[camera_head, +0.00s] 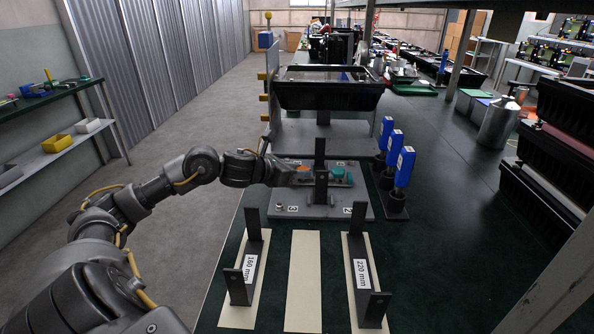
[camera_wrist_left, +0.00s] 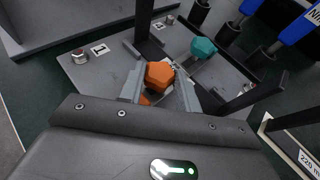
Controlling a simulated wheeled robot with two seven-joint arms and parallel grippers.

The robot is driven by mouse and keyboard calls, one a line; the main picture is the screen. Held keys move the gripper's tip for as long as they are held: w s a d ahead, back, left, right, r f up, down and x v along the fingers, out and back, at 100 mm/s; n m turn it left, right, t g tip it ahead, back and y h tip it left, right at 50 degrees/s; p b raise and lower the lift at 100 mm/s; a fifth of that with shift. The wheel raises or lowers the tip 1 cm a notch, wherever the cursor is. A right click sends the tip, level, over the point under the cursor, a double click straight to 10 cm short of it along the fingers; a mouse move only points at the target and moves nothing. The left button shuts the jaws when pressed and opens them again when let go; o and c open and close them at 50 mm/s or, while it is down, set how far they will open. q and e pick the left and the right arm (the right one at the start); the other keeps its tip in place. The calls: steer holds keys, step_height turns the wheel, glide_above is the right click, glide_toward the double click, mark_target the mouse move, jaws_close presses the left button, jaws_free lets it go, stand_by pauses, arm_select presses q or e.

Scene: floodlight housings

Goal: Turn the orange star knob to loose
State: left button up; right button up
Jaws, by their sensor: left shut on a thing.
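The orange star knob (camera_wrist_left: 159,75) sits on a grey plate fixture (camera_head: 285,210) beside a dark upright bracket. It also shows small in the head view (camera_head: 303,168). My left gripper (camera_wrist_left: 160,88) is shut on the orange knob, with one finger on each side of it. In the head view the left gripper (camera_head: 296,176) reaches the fixture from the left. A teal star knob (camera_wrist_left: 204,47) stands on the other side of the bracket, apart from the gripper; it is also in the head view (camera_head: 338,173). My right gripper is not in view.
Two dark brackets labelled 160 mm (camera_head: 250,268) and 220 mm (camera_head: 361,270) stand in front of the fixture. Several blue tools (camera_head: 404,168) stand upright at the right. A black housing (camera_head: 330,95) is behind. The green table is clear at the right front.

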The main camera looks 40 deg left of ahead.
arm_select(q)
steer(key=shift+d+r+n+y, duration=0.1)
steer(key=shift+d+n+y, duration=0.1)
steer(key=shift+n+y, duration=0.55)
steer(key=n+y, duration=0.1)
steer(key=n+y+p, duration=0.1)
steer(key=y, duration=0.1)
steer(key=n+y+p, duration=0.1)
steer(key=shift+d+n, duration=0.25)
steer(key=shift+d, duration=0.05)
steer(key=shift+n+g+y, duration=0.3)
steer(key=shift+n+y, duration=0.4)
steer(key=shift+y, duration=0.25)
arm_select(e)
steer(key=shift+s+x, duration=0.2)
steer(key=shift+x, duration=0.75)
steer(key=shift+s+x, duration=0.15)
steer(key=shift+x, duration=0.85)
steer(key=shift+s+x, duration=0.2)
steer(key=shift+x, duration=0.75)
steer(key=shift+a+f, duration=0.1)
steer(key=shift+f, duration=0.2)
arm_select(q)
steer(key=o, duration=1)
steer(key=shift+p, duration=0.35)
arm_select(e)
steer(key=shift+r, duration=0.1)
